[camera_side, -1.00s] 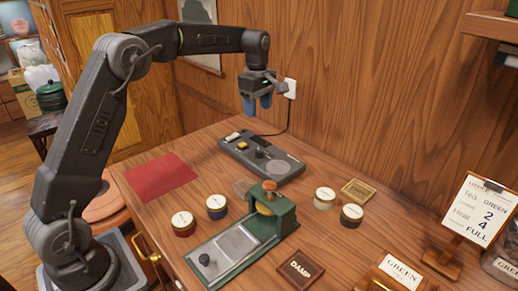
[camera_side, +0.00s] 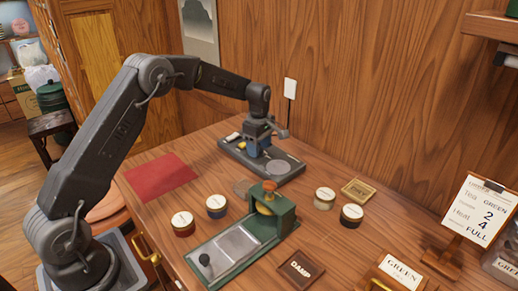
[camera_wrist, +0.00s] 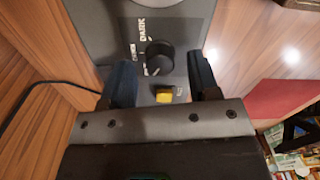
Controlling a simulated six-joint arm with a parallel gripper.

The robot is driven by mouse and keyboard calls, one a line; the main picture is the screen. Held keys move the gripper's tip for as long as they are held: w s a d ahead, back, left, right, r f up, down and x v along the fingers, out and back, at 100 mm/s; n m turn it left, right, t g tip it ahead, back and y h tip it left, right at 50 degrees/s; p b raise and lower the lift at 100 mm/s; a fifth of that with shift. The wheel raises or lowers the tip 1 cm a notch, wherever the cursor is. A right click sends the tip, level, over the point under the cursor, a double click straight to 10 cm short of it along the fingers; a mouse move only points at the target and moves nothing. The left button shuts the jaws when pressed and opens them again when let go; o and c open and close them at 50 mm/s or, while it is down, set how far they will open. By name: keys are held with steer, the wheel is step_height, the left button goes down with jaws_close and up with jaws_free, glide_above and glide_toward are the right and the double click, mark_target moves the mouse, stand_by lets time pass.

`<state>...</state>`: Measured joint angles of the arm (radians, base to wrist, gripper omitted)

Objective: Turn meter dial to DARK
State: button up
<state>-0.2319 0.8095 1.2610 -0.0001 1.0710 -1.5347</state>
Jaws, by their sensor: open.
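The grey meter (camera_side: 232,152) lies at the back of the table. In the wrist view its black round dial (camera_wrist: 160,54) shows on the grey panel (camera_wrist: 110,18), with DARK lettered above it and a smaller word at its left. The dial's exact pointing is hard to read. My gripper (camera_side: 257,150) is low over the meter and hides the dial in the side view. I cannot tell whether the fingertips reach the dial's height.
A yellow button (camera_wrist: 163,96) sits near the dial. A green press (camera_side: 240,240) stands in front of the meter. A cable runs to the wall outlet (camera_side: 290,88).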

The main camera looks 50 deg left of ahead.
steer(key=shift+f, duration=0.55)
steer(key=c, duration=0.9)
